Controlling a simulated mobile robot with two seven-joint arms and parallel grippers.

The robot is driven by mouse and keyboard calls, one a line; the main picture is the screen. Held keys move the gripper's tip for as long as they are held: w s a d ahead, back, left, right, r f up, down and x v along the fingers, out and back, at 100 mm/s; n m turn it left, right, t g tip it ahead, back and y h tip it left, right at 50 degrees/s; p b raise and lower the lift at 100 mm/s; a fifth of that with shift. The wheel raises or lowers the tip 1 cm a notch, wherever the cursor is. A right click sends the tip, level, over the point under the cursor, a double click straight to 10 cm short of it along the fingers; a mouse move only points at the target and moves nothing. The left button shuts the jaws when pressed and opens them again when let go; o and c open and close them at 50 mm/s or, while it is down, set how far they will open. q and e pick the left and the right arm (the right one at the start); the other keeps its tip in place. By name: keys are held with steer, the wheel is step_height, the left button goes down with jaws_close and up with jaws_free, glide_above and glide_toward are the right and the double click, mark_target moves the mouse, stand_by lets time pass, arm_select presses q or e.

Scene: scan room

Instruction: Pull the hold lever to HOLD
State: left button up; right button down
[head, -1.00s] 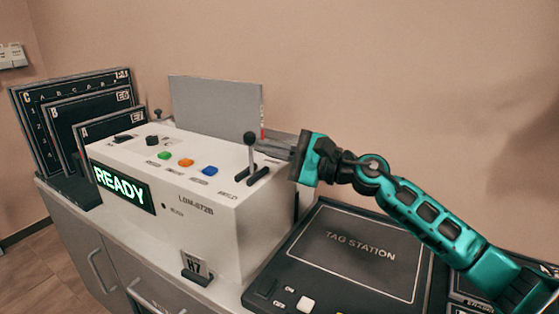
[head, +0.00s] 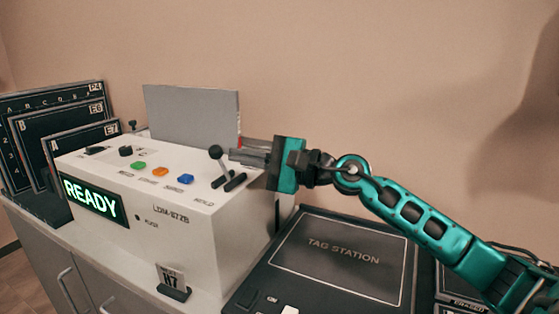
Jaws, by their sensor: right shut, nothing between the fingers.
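The hold lever (head: 216,153) is a black ball on a thin metal stem, on the right end of the white console's top (head: 110,160). It leans left and toward the console's front, out of a dark slot. My right gripper (head: 236,152) is shut and empty. Its grey fingertips point left and lie just right of the ball. I cannot tell whether they touch it. The green display (head: 91,199) reads READY. My left gripper is out of view.
Green (head: 139,165), orange (head: 160,172) and blue (head: 186,179) buttons sit left of the lever. A grey panel (head: 190,113) stands behind. The dark tag station (head: 343,255) lies under my right arm. Dark lettered boards (head: 70,120) stand at left.

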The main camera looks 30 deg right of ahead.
steer(key=b+v, duration=0.3)
steer(key=v, duration=0.9)
steer(key=shift+s, duration=0.2)
